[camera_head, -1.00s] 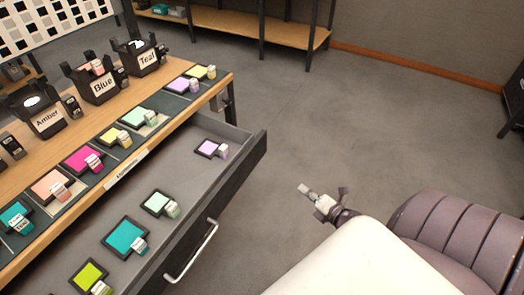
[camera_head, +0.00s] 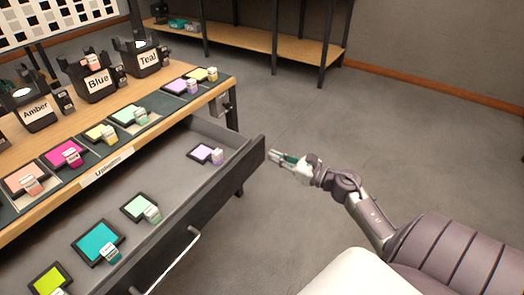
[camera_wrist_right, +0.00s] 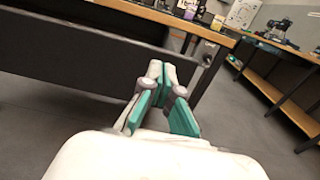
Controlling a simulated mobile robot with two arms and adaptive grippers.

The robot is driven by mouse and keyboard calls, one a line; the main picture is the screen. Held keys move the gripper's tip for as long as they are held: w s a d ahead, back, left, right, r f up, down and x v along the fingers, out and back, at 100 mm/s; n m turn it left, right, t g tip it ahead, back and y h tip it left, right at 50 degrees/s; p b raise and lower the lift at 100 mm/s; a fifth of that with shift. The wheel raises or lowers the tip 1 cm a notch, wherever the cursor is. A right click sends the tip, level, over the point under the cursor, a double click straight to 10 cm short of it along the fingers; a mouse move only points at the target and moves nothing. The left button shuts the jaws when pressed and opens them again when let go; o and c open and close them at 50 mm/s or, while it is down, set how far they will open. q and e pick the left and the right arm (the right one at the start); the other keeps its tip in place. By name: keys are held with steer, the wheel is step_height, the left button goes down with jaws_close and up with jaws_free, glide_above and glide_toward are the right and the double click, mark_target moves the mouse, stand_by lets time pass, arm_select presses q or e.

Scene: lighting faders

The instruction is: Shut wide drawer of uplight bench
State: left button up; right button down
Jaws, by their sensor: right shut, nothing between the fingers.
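The wide drawer (camera_head: 222,176) of the uplight bench is pulled out, its dark front panel and a silver bar handle (camera_head: 178,262) facing me. Colour swatches lie inside it. The bench top (camera_head: 160,83) is wood with a label on its front edge. My right gripper (camera_head: 274,153) is shut and empty, just beside the right end of the drawer front; I cannot tell whether it touches. In the right wrist view the gripper (camera_wrist_right: 165,72) points at the dark drawer front (camera_wrist_right: 75,58). My left gripper is not in view.
Lamps labelled Amber (camera_head: 36,108), Blue (camera_head: 98,83) and Teal (camera_head: 148,57) stand on the bench, with several swatches along its front. A low shelf (camera_head: 255,42) stands at the back wall. The floor (camera_head: 365,130) right of the bench is clear.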

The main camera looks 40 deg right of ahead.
mark_target(255, 148)
steer(key=x, duration=0.4)
steer(key=shift+w+a, duration=0.1)
steer(key=shift+w, duration=0.2)
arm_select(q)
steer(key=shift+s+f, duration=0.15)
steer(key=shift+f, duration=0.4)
arm_select(e)
steer(key=shift+w+a, duration=0.1)
steer(key=shift+w, duration=0.1)
